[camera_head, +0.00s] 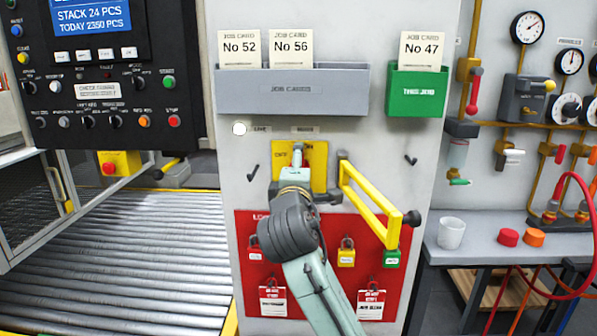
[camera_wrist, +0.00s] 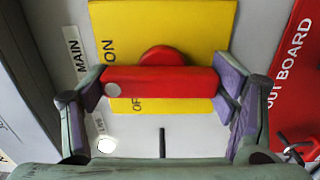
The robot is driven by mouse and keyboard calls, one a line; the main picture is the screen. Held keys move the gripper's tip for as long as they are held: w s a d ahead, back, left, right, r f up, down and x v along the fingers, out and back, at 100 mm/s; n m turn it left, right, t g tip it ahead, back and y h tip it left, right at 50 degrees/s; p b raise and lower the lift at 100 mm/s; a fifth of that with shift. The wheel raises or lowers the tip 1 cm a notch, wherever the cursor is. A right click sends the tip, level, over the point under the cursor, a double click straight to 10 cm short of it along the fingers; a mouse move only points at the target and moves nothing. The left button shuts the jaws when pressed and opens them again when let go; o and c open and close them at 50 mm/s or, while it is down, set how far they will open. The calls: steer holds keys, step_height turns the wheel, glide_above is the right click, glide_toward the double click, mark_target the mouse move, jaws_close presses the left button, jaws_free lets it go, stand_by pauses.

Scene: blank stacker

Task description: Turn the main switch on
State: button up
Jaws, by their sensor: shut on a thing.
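The main switch is a yellow plate (camera_head: 318,160) on the light grey cabinet front, with a red rotary handle. In the wrist view the yellow plate (camera_wrist: 200,30) carries ON and OFF lettering, partly covered. The red handle (camera_wrist: 165,80) lies straight across the wrist view, a pale dot at its left end; which mark it points to I cannot tell. My gripper (camera_wrist: 162,84) is shut on the handle, one finger pad at each end. In the head view my gripper (camera_head: 297,174) covers most of the switch.
A yellow hinged bar (camera_head: 370,205) juts out just right of my gripper. The red lockout board (camera_head: 320,285) with padlocks and tags is below, behind my arm. Card holders (camera_head: 292,90) are above. A white round lamp (camera_head: 239,128) is at upper left.

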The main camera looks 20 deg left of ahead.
stand_by(0.3)
steer(key=o, duration=1.2)
steer(key=shift+c, duration=0.2)
steer(key=v, duration=1.2)
steer(key=shift+r, duration=0.1)
